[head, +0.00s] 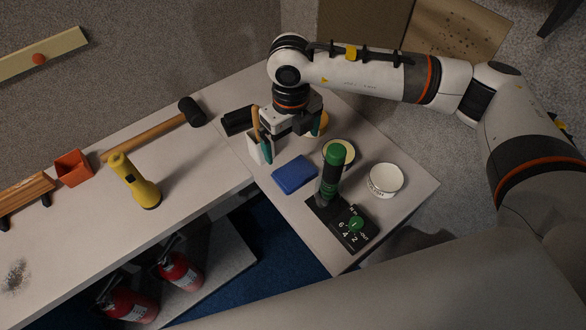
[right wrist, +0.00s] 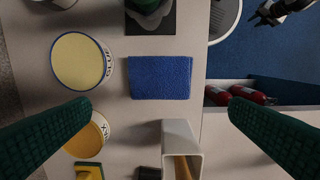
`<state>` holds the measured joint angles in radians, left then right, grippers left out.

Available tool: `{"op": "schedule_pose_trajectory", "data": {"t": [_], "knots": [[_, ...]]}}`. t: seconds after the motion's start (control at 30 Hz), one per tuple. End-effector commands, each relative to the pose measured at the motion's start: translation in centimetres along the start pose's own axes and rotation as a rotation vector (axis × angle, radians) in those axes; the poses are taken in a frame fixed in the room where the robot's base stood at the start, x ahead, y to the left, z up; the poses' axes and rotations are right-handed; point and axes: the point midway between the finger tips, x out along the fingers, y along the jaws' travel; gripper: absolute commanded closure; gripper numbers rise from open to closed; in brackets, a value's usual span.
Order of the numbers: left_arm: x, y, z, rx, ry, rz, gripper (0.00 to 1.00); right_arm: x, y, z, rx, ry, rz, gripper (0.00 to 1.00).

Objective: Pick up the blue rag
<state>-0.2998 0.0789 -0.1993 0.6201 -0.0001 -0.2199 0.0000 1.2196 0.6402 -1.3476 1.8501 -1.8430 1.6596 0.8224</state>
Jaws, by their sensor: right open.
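My right gripper (head: 292,143) is above the worktop, just behind the rag. In the right wrist view its green fingertips (right wrist: 160,112) are wide apart, with the rag between and slightly beyond them, untouched. A dark gripper, apparently my left one (right wrist: 268,14), shows small at the top right corner of the right wrist view. Its jaw state is unclear.
The lever with green grip (head: 333,168) stands right of the rag. A glue tin (right wrist: 82,61), a yellow-topped tin (right wrist: 88,135) and a white tin (head: 385,180) stand nearby. A white holder (right wrist: 181,145) is close to the rag. A flashlight (head: 135,182) and mallet (head: 155,132) are left.

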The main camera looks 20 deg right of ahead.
Motion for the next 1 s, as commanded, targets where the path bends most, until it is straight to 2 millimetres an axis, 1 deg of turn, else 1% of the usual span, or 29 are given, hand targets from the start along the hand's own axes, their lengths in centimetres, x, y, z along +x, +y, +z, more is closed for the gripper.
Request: {"op": "schedule_pose_trajectory", "data": {"t": [0.03,0.2,0.37,0.47,0.6,0.7,0.83,1.0], "knots": [[-0.8,0.0,-0.1,0.000,0.003,-0.001,0.64,0.7,0.0,0.1,0.000,-0.006,-0.002,0.00],[-1.7,-0.1,-0.4,0.000,0.009,-0.001,0.64,3.5,-0.1,0.1,-0.002,-0.004,-0.004,0.00],[-2.0,-0.1,-0.3,0.000,0.008,-0.001,0.64,4.7,-0.1,0.1,-0.003,-0.001,-0.006,0.00],[-2.8,0.0,-0.1,0.001,0.006,-0.001,0.64,5.5,-0.1,0.5,-0.003,-0.004,-0.006,0.00],[-4.3,0.0,0.2,0.001,0.003,0.000,0.64,7.4,-0.1,1.1,-0.004,-0.004,-0.006,0.00],[-4.5,0.0,0.4,0.001,0.001,0.000,0.64,9.0,-0.1,1.0,-0.004,-0.003,-0.007,0.00],[-4.6,0.1,0.4,0.001,0.000,0.000,0.64,9.9,-0.1,1.0,-0.005,0.000,-0.007,0.00],[-4.5,0.1,0.4,0.001,-0.001,0.000,0.64,10.0,-0.1,1.0,-0.005,0.000,-0.007,0.00]]}}
